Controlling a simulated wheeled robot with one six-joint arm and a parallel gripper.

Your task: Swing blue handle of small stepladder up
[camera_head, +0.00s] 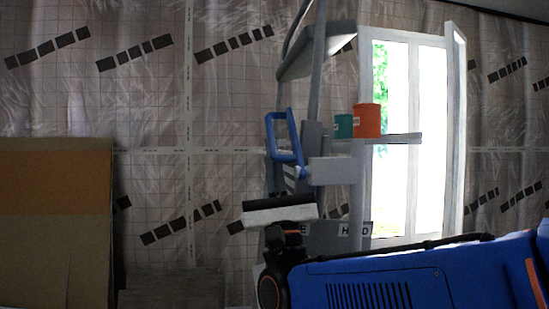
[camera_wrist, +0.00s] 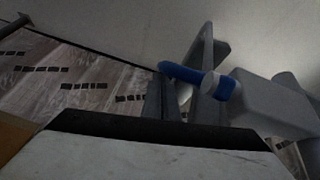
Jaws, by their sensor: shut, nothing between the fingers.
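The blue handle (camera_head: 285,135) is a loop on the upright grey frame of the panel lift (camera_head: 337,171), in the middle of the head view. In the wrist view the handle (camera_wrist: 195,78) shows partly, as a blue bar with a pale round end beside grey frame parts. My gripper (camera_head: 280,211) is shut and empty, below the handle and apart from it. In the wrist view its pale, dark-edged jaw (camera_wrist: 150,150) fills the bottom. A small stepladder cannot be clearly told apart from the lift.
An orange pot (camera_head: 367,120) and a green pot (camera_head: 343,126) stand on a shelf (camera_head: 400,138) right of the handle. A bright window (camera_head: 410,130) is behind. Brown boards (camera_head: 55,220) lean at the left. Plastic sheeting (camera_head: 150,90) covers the wall.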

